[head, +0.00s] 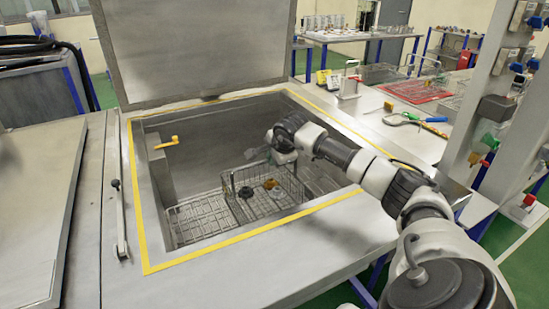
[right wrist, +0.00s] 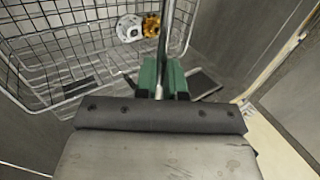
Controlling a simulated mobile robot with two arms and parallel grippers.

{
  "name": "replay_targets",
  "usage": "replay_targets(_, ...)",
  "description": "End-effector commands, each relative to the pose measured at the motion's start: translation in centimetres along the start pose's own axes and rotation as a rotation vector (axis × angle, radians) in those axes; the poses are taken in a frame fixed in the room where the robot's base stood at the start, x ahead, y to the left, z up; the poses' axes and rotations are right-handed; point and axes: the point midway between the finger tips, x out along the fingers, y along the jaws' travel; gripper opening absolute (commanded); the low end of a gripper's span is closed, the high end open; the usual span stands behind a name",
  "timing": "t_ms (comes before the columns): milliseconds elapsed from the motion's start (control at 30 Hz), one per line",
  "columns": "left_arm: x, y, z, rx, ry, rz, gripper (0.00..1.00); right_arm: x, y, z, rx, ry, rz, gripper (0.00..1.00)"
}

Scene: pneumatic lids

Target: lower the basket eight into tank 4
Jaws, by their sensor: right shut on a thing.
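The wire basket (head: 268,191) is inside the open tank (head: 150,212), low and toward the right of the rack at its bottom. It holds a dark round part (head: 246,192) and a brownish-yellow part (head: 270,184). My right gripper (head: 270,153) reaches into the tank from the right, above the basket. In the right wrist view, the gripper (right wrist: 163,82) is shut on an upright metal rod of the basket (right wrist: 60,62). The basket there shows a white flanged part and a yellow part. Whether the basket touches the rack I cannot tell. My left gripper is out of view.
A raised metal lid (head: 195,50) stands open behind the tank. Yellow tape marks the tank's rim, and a yellow lever (head: 167,142) sits on its left inner wall. A wire rack (head: 195,218) covers the bottom left. A red tray (head: 415,91) and tools lie on the right bench.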

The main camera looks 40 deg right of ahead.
Motion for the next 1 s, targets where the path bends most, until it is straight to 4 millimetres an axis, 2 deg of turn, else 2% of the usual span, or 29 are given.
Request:
replay_targets(67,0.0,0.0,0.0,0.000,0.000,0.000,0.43,-0.3,-0.3,0.0,0.000,-0.001,-0.009,0.00)
replay_targets(100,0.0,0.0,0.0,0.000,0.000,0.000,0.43,-0.3,-0.4,0.0,0.000,-0.001,-0.010,0.14)
replay_targets(267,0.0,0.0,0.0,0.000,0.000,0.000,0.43,-0.3,-0.3,0.0,0.000,-0.001,-0.009,0.39)
replay_targets(533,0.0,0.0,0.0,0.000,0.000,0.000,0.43,0.0,0.1,0.0,-0.001,0.000,0.002,0.40)
replay_targets(667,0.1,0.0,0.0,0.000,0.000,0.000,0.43,-0.8,-0.1,-0.1,-0.002,0.000,-0.003,0.40)
replay_targets(767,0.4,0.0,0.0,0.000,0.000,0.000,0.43,-2.3,-0.1,-0.1,-0.002,0.002,-0.007,0.40)
replay_targets(1000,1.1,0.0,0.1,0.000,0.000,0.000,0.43,-7.2,-0.1,-0.1,-0.002,0.001,-0.008,0.40)
